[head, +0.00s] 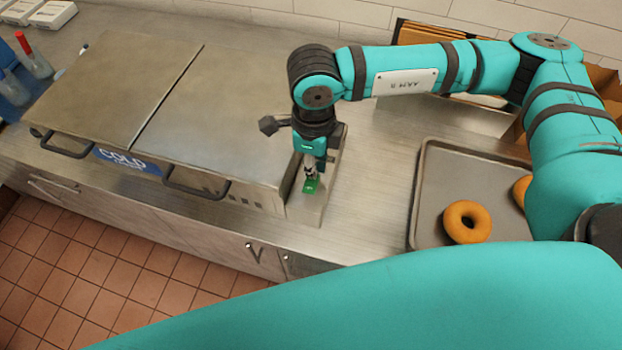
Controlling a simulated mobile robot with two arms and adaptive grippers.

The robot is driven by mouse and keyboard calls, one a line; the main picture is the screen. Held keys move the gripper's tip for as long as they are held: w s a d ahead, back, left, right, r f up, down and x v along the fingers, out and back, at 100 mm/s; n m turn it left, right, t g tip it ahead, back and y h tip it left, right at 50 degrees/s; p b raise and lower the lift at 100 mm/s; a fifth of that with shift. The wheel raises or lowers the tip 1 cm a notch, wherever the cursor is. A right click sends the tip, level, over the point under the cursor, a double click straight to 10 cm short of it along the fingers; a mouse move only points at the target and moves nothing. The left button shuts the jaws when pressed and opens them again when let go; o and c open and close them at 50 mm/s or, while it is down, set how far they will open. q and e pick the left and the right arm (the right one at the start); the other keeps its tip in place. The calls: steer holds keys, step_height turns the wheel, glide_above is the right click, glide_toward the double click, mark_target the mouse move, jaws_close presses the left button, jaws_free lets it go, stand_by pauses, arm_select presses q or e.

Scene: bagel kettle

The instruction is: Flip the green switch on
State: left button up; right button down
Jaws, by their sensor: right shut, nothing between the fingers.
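The green switch (310,187) is a small green piece on the grey metal ledge at the right end of the steel unit marked COLD (180,110). My right gripper (309,174) points down right at the switch, its fingers shut and empty. The fingertips look to be touching the switch or just above it; I cannot tell which. The gripper hides the upper part of the switch, so its position is unclear. My left gripper is not in view.
A grey tray (425,190) with bagels (467,222) lies on the counter to the right. Bottles (33,58) stand at the far left. The steel unit has two closed lids with black handles (196,188). Bare counter (370,190) lies between unit and tray.

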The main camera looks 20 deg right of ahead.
mark_target(313, 178)
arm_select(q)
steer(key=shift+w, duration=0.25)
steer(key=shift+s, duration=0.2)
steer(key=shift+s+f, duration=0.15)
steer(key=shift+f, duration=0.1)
arm_select(e)
steer(key=shift+f, duration=0.2)
